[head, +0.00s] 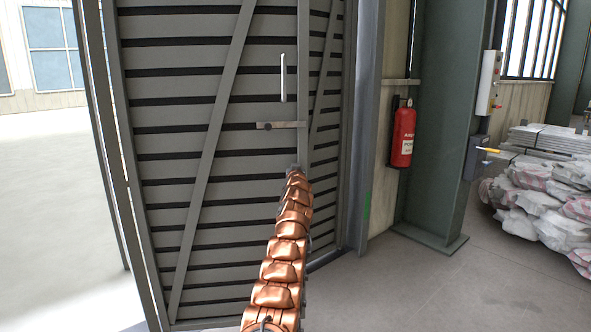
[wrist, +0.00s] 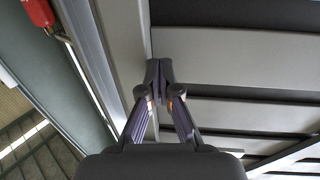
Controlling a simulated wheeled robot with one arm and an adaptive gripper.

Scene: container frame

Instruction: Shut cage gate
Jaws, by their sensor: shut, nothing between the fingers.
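The cage gate (head: 185,110) is a grey slatted panel with a diagonal brace, filling the left and middle of the head view. It has a pale vertical handle (head: 283,77) and a latch bar (head: 278,125) near its right edge. A second, angled slatted panel (head: 326,110) shows just right of that edge; I cannot tell whether there is a gap between them. My gripper (head: 295,169) is low by the gate's right edge, below the latch. In the wrist view, my gripper (wrist: 160,82) is shut and empty, its tips at the gate's edge upright (wrist: 138,60); contact is unclear.
A red fire extinguisher (head: 402,135) hangs on the wall right of the gate, beside a green column (head: 440,110). Piled sacks (head: 540,205) and stacked sheets (head: 552,138) stand at the far right. The floor (head: 410,285) at the lower right is clear.

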